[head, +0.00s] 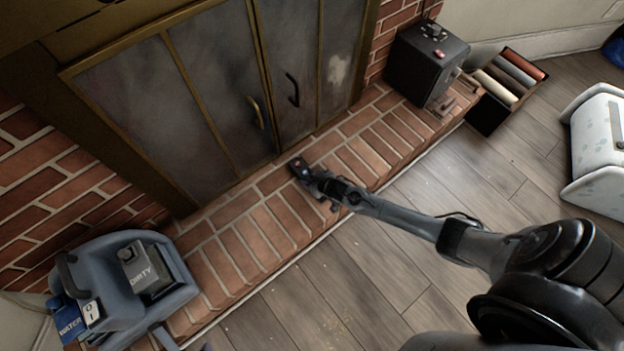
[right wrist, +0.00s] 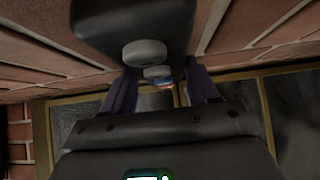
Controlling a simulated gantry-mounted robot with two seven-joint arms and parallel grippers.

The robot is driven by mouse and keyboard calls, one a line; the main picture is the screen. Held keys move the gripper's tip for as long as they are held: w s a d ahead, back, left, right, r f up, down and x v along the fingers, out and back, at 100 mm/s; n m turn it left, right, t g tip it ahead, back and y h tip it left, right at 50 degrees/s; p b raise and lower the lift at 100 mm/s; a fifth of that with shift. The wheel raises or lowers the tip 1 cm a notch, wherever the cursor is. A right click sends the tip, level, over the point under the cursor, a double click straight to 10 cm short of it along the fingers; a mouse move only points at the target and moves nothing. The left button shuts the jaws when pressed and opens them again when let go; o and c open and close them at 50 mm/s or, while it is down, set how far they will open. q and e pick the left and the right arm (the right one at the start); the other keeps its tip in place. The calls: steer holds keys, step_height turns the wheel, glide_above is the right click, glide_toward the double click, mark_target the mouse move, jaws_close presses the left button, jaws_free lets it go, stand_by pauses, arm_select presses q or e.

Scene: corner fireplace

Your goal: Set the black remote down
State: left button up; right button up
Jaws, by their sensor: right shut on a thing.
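My right gripper (head: 318,180) is shut on the black remote (head: 299,167) over the brick hearth (head: 240,240), in front of the fireplace doors. In the head view the remote is a small dark shape at the fingertips with a small bluish mark. In the right wrist view the dark remote (right wrist: 150,22) with grey round buttons fills the top centre, and the purple fingers of the right gripper (right wrist: 160,92) stand on either side of its lower end. I cannot tell whether the remote touches the bricks. My left gripper is out of view.
A blue-grey carpet cleaner (head: 185,292) stands at the hearth's left end. A black box (head: 420,65) sits at its right end, beside a black case of rolls (head: 487,122). A white patterned container (head: 595,165) is on the wooden floor (head: 340,290). The hearth's middle is clear.

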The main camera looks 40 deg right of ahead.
steer(key=o, duration=1.1)
steer(key=shift+f, duration=0.1)
steer(key=shift+o, duration=0.2)
